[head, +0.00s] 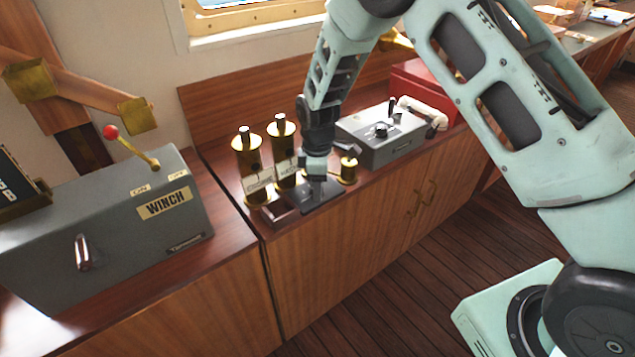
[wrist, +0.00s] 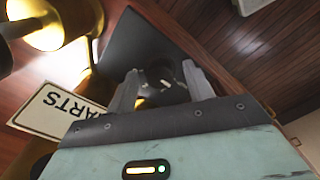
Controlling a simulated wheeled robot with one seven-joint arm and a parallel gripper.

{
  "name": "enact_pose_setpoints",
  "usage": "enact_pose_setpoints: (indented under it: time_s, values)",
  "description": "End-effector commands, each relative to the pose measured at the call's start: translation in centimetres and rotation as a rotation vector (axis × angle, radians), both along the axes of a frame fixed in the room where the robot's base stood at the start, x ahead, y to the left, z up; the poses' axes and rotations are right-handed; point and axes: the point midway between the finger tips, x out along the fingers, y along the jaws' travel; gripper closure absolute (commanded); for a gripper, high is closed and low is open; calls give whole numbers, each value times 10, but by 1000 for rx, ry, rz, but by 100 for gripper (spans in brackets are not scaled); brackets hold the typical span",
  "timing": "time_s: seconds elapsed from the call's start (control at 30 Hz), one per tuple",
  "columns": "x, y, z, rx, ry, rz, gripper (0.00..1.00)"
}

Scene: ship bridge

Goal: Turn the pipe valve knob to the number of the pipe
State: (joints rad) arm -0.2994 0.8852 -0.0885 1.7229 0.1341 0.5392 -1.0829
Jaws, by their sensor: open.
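My gripper (head: 317,190) points down over a dark flat plate (head: 330,206) at the counter's front edge, beside the brass cylinders. In the wrist view its two fingers (wrist: 160,88) are apart, with a dark rounded piece with a pale mark (wrist: 166,84) between or beyond them. It may be a knob; contact cannot be told. The dark plate (wrist: 130,45) also shows there. A grey box (head: 375,150) with a black knob (head: 381,131) stands farther right on the counter. No pipe number is readable, and which knob is the pipe valve's is unclear.
Two upright brass cylinders (head: 250,165) with labels stand just left of my gripper; one label shows "ARTS" in the wrist view (wrist: 60,112). A small brass piece (head: 348,170) is close on the right. A grey WINCH box (head: 120,225) with a red-tipped lever stands left.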

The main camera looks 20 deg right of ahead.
Motion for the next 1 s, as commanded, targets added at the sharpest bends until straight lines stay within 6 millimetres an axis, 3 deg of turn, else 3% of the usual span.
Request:
enact_pose_setpoints:
  time_s: [0.07,0.2,0.23,0.67,1.0]
  values:
    - [0,0,0,0,0,0,51]
    - [0,0,0,0,0,0,90]
    - [0,0,0,0,0,0,93]
    - [0,0,1,0,0,-72,93]
    - [0,0,1,0,0,-335,93]
